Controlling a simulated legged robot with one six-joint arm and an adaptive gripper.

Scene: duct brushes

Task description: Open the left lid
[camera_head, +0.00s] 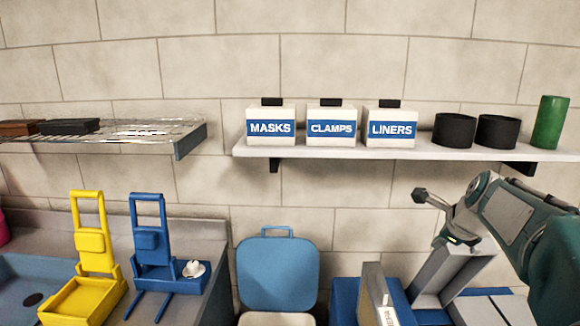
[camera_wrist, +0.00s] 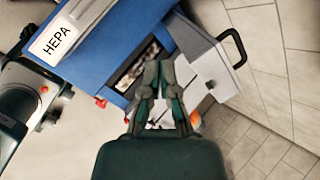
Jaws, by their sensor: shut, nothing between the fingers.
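A blue box (camera_wrist: 100,62) fills the upper left of the wrist view, with a dark opening that holds pale contents. A light grey panel with a white HEPA label (camera_wrist: 58,38) is at its left. A grey lid-like part (camera_wrist: 212,68) with a black handle (camera_wrist: 237,47) is at its right. My gripper (camera_wrist: 158,68) is shut and empty, its tips over the edge of the opening; contact cannot be told. In the head view, the blue box (camera_head: 343,300) bears an upright grey panel (camera_head: 372,285) at left and a tilted grey panel (camera_head: 440,275) at right.
A blue bin with a raised lid (camera_head: 278,272) stands left of the box. Yellow (camera_head: 92,250) and blue (camera_head: 153,245) holders stand on the counter. A shelf (camera_head: 345,153) above bears MASKS, CLAMPS and LINERS boxes, black cylinders and a green cylinder (camera_head: 550,122).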

